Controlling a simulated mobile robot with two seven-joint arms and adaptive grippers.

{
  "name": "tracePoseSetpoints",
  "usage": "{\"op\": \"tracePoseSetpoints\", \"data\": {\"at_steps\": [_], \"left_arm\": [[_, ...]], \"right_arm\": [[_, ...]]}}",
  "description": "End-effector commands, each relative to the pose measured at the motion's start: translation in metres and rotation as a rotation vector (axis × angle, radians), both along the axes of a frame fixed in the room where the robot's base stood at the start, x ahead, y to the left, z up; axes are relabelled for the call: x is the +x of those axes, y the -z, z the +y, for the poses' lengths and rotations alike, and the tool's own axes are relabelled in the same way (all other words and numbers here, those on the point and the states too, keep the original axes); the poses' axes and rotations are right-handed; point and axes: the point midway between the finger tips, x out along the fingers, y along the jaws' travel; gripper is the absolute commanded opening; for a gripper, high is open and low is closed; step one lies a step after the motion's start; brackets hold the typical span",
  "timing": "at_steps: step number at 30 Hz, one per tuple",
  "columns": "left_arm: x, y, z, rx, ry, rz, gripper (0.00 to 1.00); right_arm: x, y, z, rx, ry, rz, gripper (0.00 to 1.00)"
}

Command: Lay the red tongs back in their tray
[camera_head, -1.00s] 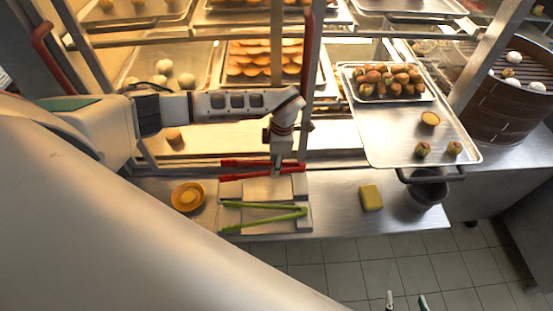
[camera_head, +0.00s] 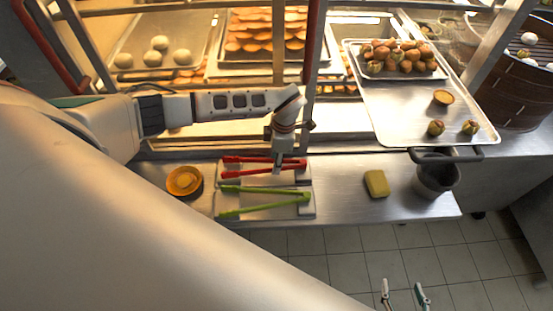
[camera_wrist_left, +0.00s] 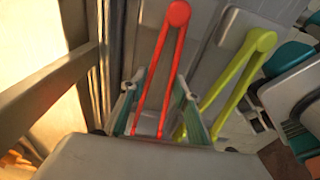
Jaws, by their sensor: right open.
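The red tongs (camera_head: 250,164) lie lengthwise at the back of the grey tray (camera_head: 237,178) on the steel counter. The tongs' round joint shows in the left wrist view (camera_wrist_left: 178,14), with both legs running down between my fingers. My left gripper (camera_head: 281,168) points down at the tongs' right part. In the left wrist view my left gripper (camera_wrist_left: 154,90) has its fingers apart, one on each side of the red tongs. The green tongs (camera_head: 265,190) lie in the tray's front part. My right gripper (camera_head: 403,290) is open and empty at the bottom edge, over the floor.
A yellow-brown bowl (camera_head: 184,181) stands left of the tray. A yellow sponge (camera_head: 376,184) and a dark pot (camera_head: 436,178) are to the right. A large metal tray (camera_head: 400,115) with food juts out above the counter's right side. Metal posts stand just behind the left gripper.

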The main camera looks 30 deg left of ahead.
Motion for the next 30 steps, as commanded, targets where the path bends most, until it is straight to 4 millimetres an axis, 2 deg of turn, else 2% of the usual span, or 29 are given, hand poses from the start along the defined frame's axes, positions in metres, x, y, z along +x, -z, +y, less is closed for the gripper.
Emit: {"op": "tracePoseSetpoints", "data": {"at_steps": [10, 12, 13, 23, 26, 30], "left_arm": [[0.001, 0.003, 0.0, 0.0, 0.0, -0.001, 0.28], [0.001, 0.003, 0.0, 0.0, 0.0, -0.001, 0.47], [0.001, 0.003, 0.0, 0.0, 0.0, -0.001, 0.51], [0.001, 0.002, 0.0, 0.0, 0.0, -0.001, 0.51], [0.002, -0.005, 0.0, 0.0, 0.001, -0.005, 0.51], [0.002, -0.027, 0.001, 0.0, 0.002, -0.006, 0.51]], "right_arm": [[0.0, 0.002, -0.001, -0.001, 0.001, 0.001, 0.51], [0.0, 0.001, 0.0, 0.0, 0.001, -0.001, 0.51], [0.001, 0.0, 0.0, 0.0, 0.001, -0.002, 0.51], [0.001, 0.0, -0.001, -0.001, 0.003, -0.003, 0.51], [0.001, 0.0, -0.001, 0.0, 0.003, -0.002, 0.51], [0.001, 0.0, -0.001, 0.0, 0.002, -0.002, 0.51]]}}
